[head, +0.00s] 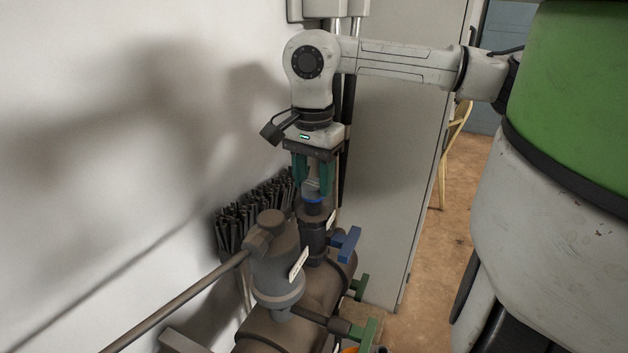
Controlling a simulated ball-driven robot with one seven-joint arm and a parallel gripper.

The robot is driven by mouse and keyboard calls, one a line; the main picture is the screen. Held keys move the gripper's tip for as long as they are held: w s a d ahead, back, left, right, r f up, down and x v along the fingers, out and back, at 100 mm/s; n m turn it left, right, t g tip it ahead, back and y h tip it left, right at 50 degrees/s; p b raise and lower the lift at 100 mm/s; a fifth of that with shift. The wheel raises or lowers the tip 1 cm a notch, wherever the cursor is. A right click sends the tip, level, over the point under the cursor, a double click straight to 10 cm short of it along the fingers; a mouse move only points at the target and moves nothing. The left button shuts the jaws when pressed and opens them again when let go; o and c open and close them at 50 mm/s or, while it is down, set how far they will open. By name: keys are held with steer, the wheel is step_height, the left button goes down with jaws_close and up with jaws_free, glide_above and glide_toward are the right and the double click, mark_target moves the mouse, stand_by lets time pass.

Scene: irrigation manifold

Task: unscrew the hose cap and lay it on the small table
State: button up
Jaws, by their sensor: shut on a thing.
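The hose cap (313,188) is a small grey piece on top of a dark upright fitting (314,233) of the manifold, with a blue ring just below it. My gripper (313,185) points straight down over the fitting. Its green fingers are shut on the cap from both sides. The fingers partly hide the cap, and I cannot tell whether it still touches the fitting's thread. The small table is not clearly seen in this view.
A brown filter-like body (277,262) with a long pipe (178,303) stands close in front. A blue valve handle (346,242) and green handles (366,334) stick out to the right. A dark bristly bundle (243,220) is behind, by the white wall. A tall grey cabinet (395,180) stands at right.

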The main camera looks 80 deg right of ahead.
steer(key=shift+w+a+n, duration=0.2)
steer(key=shift+a+n, duration=0.1)
steer(key=shift+n, duration=0.7)
steer(key=n+b, duration=0.1)
steer(key=n, duration=0.2)
steer(key=shift+f+n, duration=0.1)
steer(key=shift+n, duration=0.7)
steer(key=n+b, duration=0.1)
steer(key=n, duration=0.3)
steer(key=shift+n+b, duration=0.3)
steer(key=shift+b, duration=0.05)
